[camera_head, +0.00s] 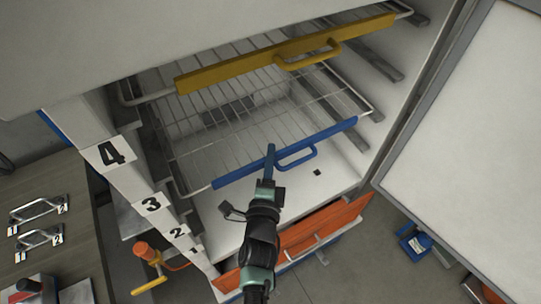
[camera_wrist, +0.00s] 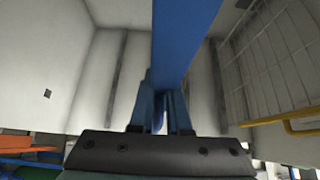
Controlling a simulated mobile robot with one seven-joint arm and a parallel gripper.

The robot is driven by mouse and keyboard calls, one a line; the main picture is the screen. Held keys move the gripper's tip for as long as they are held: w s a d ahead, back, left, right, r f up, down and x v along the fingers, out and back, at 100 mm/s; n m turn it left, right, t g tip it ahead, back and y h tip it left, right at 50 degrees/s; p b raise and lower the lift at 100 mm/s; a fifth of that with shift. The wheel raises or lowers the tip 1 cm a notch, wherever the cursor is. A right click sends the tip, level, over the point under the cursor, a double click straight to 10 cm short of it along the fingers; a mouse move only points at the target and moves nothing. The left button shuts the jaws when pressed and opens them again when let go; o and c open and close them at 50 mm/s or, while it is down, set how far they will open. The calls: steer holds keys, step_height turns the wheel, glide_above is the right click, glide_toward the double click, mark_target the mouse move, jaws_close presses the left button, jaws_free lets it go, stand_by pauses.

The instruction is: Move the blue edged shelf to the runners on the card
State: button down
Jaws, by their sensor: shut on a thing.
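The blue edged shelf is a wire rack with a flat blue front bar (camera_head: 236,172) and a blue loop handle to the right. It is inside the open cabinet, below the yellow edged shelf. My gripper (camera_head: 270,152) is shut on the front bar, left of the handle. In the wrist view the blue bar (camera_wrist: 181,45) runs up from between my gripper's fingers (camera_wrist: 160,95). Number labels 4 (camera_head: 111,154), 3 (camera_head: 152,204), 2 and 1 run down the cabinet's left front edge. Which runners the shelf is on is unclear. I cannot make out a card.
The yellow edged shelf (camera_head: 235,73) is above. Bare runners (camera_head: 375,66) show on the right wall. The cabinet door (camera_head: 470,130) stands open to the right. An orange drawer front (camera_head: 325,222) is below. A bench (camera_head: 75,205) with metal handles stands left.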

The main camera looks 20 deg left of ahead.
steer(key=shift+b, duration=0.3)
stand_by(0.4)
steer(key=c, duration=0.8)
jaws_free()
steer(key=shift+f, duration=0.1)
steer(key=shift+s+f, duration=0.1)
steer(key=shift+f, duration=0.15)
steer(key=s+d+b, duration=0.1)
steer(key=s+d, duration=0.1)
steer(key=s, duration=1)
steer(key=shift+s+r, duration=0.2)
steer(key=shift+s, duration=0.1)
steer(key=shift+d+f, duration=0.1)
steer(key=shift+d, duration=0.1)
steer(key=s+d+b, duration=0.2)
steer(key=s+d, duration=0.3)
steer(key=shift+s+d+b, duration=0.25)
steer(key=shift+s+b, duration=0.05)
